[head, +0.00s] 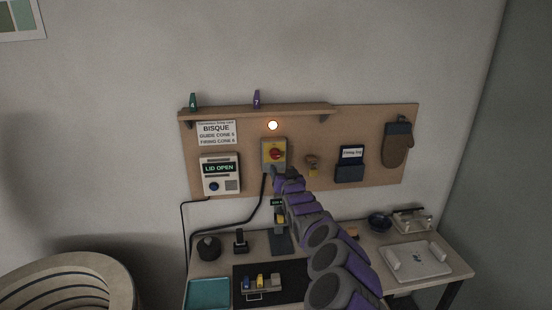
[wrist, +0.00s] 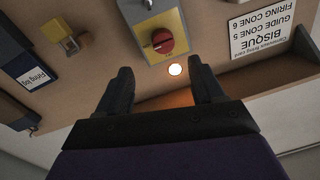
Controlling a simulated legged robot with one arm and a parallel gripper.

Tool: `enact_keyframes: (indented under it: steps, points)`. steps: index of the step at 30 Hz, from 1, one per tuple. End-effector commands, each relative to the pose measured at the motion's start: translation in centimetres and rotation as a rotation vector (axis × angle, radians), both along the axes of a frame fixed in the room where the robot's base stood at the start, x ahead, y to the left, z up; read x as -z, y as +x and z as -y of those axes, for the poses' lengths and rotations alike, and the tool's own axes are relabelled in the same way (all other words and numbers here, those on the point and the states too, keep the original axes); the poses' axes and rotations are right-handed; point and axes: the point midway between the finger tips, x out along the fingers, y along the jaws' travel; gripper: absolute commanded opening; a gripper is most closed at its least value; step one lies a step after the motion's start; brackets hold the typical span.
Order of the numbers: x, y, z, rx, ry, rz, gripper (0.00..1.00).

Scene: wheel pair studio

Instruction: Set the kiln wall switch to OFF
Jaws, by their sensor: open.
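The kiln wall switch is a grey box with a yellow face (head: 265,146) and a red rotary knob (head: 275,154), fixed to the wooden wall board. In the wrist view, which is upside down, the red knob (wrist: 163,41) sits on the yellow plate (wrist: 150,28), just beyond my fingertips. The knob's exact setting is too small to read. My gripper (wrist: 160,78) is open and empty, its two dark fingers spread below the knob in that picture. In the head view my gripper (head: 279,172) is at the switch's lower edge; whether it touches is unclear.
A lit round lamp (head: 273,125) is above the switch, under a shelf (head: 290,108). A control panel (head: 220,174) reading LID OPEN hangs left; a booklet holder (head: 350,172) and mitt (head: 397,149) hang right. A workbench (head: 215,265) with several items stands below; the round kiln (head: 110,270) is lower left.

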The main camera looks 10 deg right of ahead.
Motion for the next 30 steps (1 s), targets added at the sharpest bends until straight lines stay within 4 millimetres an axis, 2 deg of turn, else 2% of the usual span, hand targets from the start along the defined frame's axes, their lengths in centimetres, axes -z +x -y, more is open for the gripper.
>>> enact_keyframes:
  steps: [11,30]
  points:
    - [-0.2,2.1,-0.3,-0.003,-0.007,0.000,0.68]
    - [0.1,7.3,-0.7,-0.004,-0.006,-0.003,0.68]
